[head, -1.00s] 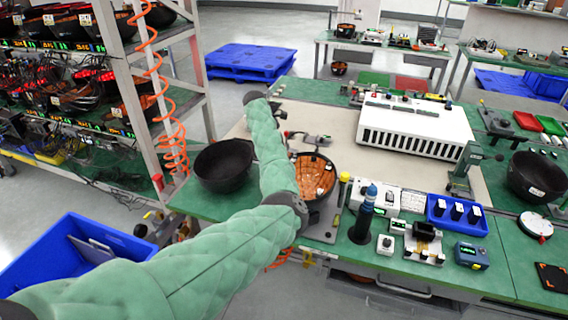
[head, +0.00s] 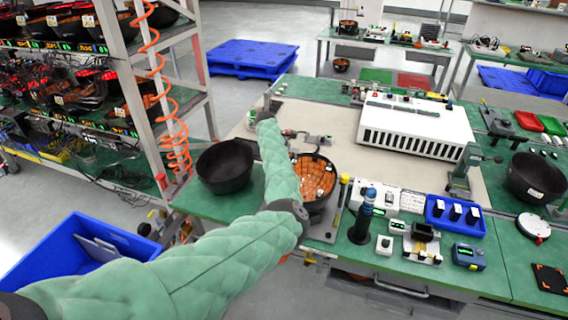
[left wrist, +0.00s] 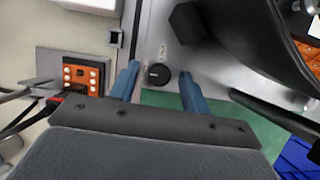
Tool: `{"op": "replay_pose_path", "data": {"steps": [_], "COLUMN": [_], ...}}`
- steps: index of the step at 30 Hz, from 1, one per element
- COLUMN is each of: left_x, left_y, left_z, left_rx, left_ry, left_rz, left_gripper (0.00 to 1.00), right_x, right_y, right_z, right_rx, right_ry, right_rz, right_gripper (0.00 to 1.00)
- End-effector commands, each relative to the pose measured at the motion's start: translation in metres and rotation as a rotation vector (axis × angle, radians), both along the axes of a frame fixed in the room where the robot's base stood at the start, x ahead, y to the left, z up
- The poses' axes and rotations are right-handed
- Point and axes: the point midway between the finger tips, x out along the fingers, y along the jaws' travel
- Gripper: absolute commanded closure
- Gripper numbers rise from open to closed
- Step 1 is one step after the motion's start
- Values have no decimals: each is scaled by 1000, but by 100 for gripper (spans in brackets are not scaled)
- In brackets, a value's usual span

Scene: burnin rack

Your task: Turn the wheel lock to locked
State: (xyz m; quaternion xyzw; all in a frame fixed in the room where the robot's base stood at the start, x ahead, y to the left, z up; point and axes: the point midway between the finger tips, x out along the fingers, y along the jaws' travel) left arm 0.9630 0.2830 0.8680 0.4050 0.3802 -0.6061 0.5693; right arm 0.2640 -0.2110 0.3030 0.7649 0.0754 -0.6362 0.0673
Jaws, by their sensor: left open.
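In the left wrist view a small round black knob (left wrist: 158,74) sits on a grey metal plate, with a small label beside it. It looks like the wheel lock, but its setting is too small to read. My left gripper (left wrist: 158,78) is open, and its two blue fingers show on either side of the knob. I cannot tell how far the fingertips are above the plate. In the head view my left gripper (head: 268,102) is at the far left of the bench, and the knob is hidden there. My right gripper is not in view.
A dark bowl (head: 225,166) stands left of my forearm, and a bowl with orange contents (head: 316,178) stands right of it. A rack post (head: 128,95) with a coiled orange hose is at the left. In the wrist view an orange panel (left wrist: 84,76) is left of the fingers.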

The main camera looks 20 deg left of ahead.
Motion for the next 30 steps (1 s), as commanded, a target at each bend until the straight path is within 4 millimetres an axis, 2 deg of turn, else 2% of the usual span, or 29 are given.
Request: {"op": "replay_pose_path", "data": {"steps": [5,8,12,13,23,30], "left_x": [0,0,0,0,0,1], "left_y": [0,0,0,0,1,2], "left_z": [0,0,0,0,1,2], "left_rx": [0,0,0,0,-1,1], "left_ry": [0,0,0,0,0,2], "left_rz": [0,0,0,0,-47,-194], "left_gripper": [53,69,96,98,98,98], "right_x": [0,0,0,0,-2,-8], "right_y": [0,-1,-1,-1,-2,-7], "right_z": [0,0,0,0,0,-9], "right_rx": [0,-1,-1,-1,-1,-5], "right_ry": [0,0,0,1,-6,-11], "right_rz": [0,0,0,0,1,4], "right_gripper": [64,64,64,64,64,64]}}
